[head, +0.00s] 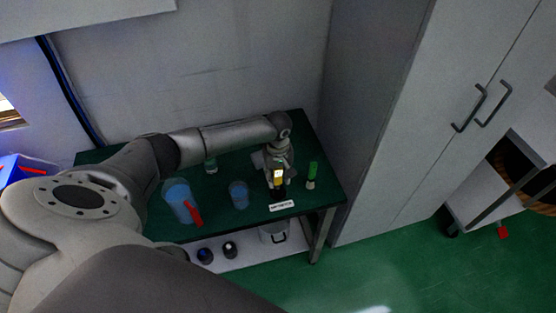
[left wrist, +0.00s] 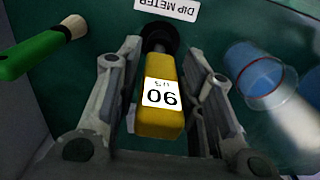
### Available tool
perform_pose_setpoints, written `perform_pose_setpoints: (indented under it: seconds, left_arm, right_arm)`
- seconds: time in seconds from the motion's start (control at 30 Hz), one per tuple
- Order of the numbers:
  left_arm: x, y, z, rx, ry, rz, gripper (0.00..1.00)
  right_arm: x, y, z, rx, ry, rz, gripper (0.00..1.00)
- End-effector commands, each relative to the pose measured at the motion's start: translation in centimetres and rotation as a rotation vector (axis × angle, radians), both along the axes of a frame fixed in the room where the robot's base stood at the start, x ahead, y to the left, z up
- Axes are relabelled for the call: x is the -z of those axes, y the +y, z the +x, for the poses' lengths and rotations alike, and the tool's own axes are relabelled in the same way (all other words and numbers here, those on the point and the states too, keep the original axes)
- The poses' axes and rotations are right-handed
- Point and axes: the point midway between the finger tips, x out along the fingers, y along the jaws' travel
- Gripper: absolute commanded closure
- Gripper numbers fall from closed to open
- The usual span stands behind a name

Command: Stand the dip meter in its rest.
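The dip meter (head: 278,181) is a yellow body with a white display. It stands about upright near the front edge of the green table, above the DIP METER label. In the left wrist view the dip meter (left wrist: 160,118) reads 90, and its far end goes into a dark round rest (left wrist: 157,36). How deep it sits is hidden. My left gripper (left wrist: 163,70) has a finger on each side of the meter, with narrow gaps showing, so it looks open around it. The left gripper also shows in the head view (head: 275,166). My right gripper is not in view.
A green-handled brush (head: 312,173) stands right of the meter. A lower shelf holds small items. A tall cabinet (head: 390,120) stands to the right.

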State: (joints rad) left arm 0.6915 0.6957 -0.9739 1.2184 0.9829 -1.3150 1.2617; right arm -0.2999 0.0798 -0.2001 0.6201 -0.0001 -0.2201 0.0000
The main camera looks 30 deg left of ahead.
Motion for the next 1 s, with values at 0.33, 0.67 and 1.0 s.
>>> perform_pose_setpoints:
  seconds: [0.33,0.67,1.0]
  left_arm:
    - [0.0,0.0,0.0,0.000,0.000,0.000,0.49]
    - [-3.4,0.1,0.1,0.001,-0.004,0.000,0.49]
    - [-10.3,0.0,0.1,0.000,-0.003,-0.001,0.49]
  right_arm:
    - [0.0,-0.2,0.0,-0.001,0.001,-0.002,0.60]
    - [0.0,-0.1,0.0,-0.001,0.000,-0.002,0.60]
    - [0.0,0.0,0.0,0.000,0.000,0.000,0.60]
